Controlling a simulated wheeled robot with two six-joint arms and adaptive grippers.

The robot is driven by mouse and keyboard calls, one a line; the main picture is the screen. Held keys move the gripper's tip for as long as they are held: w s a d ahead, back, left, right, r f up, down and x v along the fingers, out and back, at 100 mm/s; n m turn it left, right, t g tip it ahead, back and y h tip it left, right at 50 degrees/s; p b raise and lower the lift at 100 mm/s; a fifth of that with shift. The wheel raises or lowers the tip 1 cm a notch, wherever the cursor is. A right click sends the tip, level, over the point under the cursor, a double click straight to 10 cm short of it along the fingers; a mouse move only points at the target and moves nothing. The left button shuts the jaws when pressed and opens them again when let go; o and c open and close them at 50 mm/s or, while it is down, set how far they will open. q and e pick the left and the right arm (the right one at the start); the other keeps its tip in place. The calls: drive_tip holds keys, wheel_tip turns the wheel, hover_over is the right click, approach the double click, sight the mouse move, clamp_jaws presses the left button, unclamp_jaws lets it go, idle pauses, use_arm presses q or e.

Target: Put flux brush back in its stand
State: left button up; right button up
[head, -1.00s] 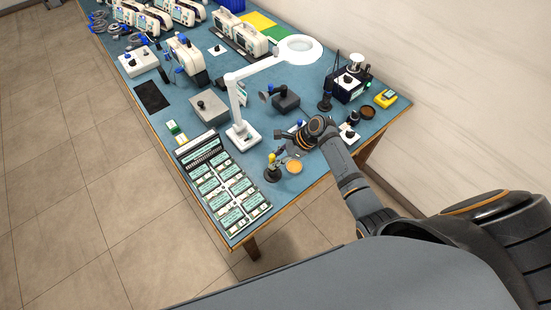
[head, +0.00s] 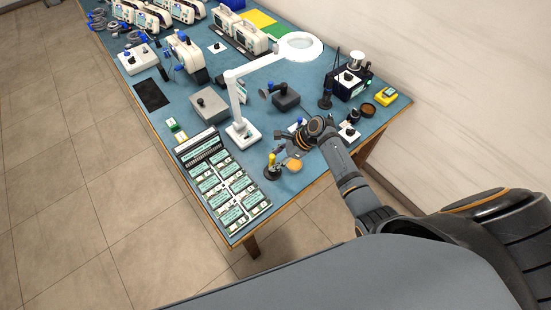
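My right gripper (head: 286,150) is low over the near right part of the blue bench, its arm coming in from the right. Its fingers are small and dark here, and I cannot tell whether they hold anything. Just left of it stands a small dark holder with a yellow-topped item (head: 272,167) upright in it. An orange round dish (head: 295,165) lies right beside that, under the gripper's near side. I cannot make out the flux brush for certain, nor which holder is its stand. My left gripper is not in view.
A white magnifier lamp (head: 236,95) arches over the bench (head: 180,112). Near it are a grey box (head: 209,104), a dark block (head: 286,97) and a rack of labelled modules (head: 225,190). A black station (head: 347,84) and yellow meter (head: 386,97) stand at the right.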

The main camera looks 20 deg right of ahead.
drive_tip(key=shift+d, duration=0.1)
drive_tip(key=v, duration=1.2)
